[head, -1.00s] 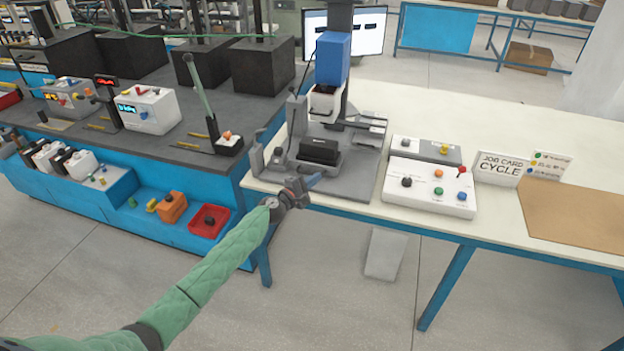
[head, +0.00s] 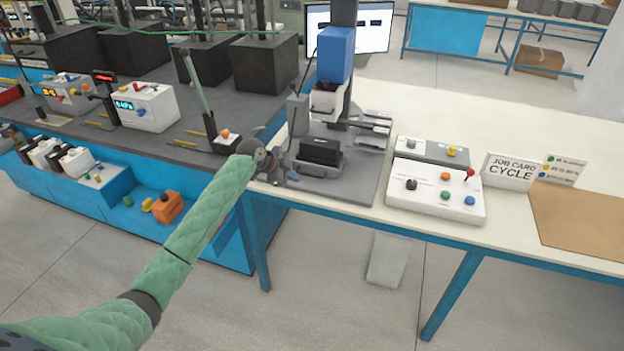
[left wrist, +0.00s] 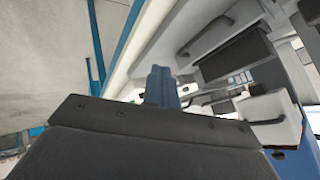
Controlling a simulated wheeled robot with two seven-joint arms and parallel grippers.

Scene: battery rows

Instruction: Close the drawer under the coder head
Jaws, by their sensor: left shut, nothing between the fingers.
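The coder head (head: 335,55) is a blue block with a white lower part on a dark column. Under and in front of it, a grey drawer (head: 318,171) holds a black block (head: 320,151) on the grey base plate (head: 358,185). How far the drawer stands out is hard to judge. My left gripper (head: 290,179) is shut and empty at the left front of the drawer. Its blue fingertips (left wrist: 160,86) show together in the left wrist view, apart from the dark block (left wrist: 232,57) and a dark handle (left wrist: 206,36). My right gripper is out of view.
A white button panel (head: 436,190) stands right of the base plate, with a job card sign (head: 508,171) beyond it. A dark bench (head: 180,150) with boxes and a lever lies to the left.

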